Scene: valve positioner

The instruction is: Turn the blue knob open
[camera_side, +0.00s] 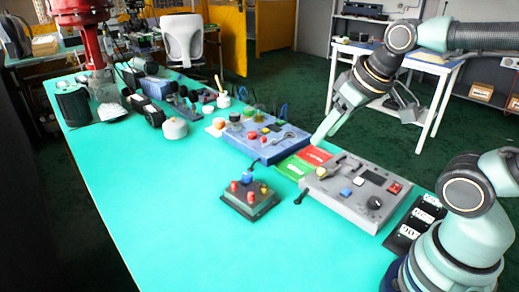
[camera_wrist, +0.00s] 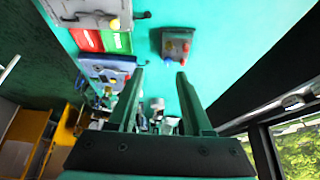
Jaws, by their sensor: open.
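My gripper (camera_side: 318,141) is above the red and green mats, right of and higher than the box, touching nothing. In the wrist view my gripper (camera_wrist: 159,74) is open and empty, fingers apart.
A blue panel (camera_side: 248,146) with a lever stands behind the box. Red (camera_side: 314,155) and green (camera_side: 292,168) mats lie between the panels. Dark switches (camera_side: 408,232) sit near my base. Several pots and tools crowd the far table. The front-left table (camera_side: 160,200) is clear.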

